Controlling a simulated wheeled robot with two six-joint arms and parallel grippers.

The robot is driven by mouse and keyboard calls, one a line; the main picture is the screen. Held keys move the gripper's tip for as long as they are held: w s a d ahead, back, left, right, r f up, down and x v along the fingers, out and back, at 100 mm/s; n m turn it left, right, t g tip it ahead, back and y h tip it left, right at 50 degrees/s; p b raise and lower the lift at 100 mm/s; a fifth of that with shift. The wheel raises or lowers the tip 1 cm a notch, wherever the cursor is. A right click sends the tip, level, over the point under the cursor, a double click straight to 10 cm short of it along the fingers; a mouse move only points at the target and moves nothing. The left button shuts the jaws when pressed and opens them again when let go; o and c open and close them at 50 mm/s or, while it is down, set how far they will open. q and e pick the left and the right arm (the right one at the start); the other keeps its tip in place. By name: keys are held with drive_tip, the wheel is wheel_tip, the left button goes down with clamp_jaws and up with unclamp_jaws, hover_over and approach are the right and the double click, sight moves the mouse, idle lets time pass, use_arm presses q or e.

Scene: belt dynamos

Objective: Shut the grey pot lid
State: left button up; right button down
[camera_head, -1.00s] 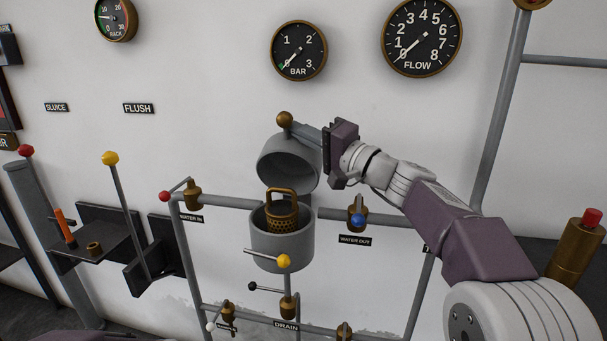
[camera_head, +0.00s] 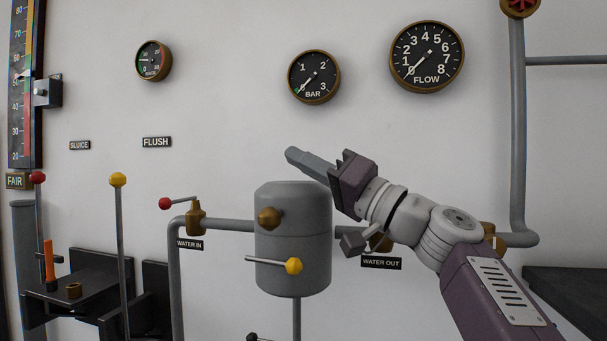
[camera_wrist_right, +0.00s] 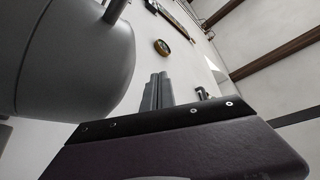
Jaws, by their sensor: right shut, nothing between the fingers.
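The grey pot (camera_head: 293,268) hangs on the pipework below the BAR gauge. Its grey lid (camera_head: 300,203) is down on the pot's top, with a brass knob (camera_head: 269,217) on its front. My right gripper (camera_head: 293,155) is shut and empty, just above and behind the lid's top in the picture; whether it touches the lid I cannot tell. In the right wrist view the shut fingers (camera_wrist_right: 157,92) stand beside a large grey rounded body (camera_wrist_right: 70,60). The brass basket is hidden inside the pot. My left gripper is not in view.
A yellow-knobbed handle (camera_head: 293,266) sticks out in front of the pot. A red-knobbed WATER IN valve (camera_head: 195,217) is to the left. The WATER OUT valve (camera_head: 380,243) is partly covered by my right arm. The wall above the pot is clear up to the BAR gauge (camera_head: 314,76).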

drive_tip(key=shift+s+f, duration=0.1)
drive_tip(key=shift+s, duration=0.05)
idle(0.4)
wheel_tip(320, 180, up, 6)
drive_tip(key=p, duration=0.4)
drive_tip(key=shift+f+p, duration=0.15)
drive_tip(key=shift+p, duration=0.2)
drive_tip(key=s+d+r+p, duration=0.3)
drive_tip(key=s+d+r, duration=0.2)
drive_tip(key=d, duration=0.4)
drive_tip(key=shift+s+d+r, duration=0.15)
drive_tip(key=shift+s+d, duration=0.2)
drive_tip(key=shift+s, duration=0.45)
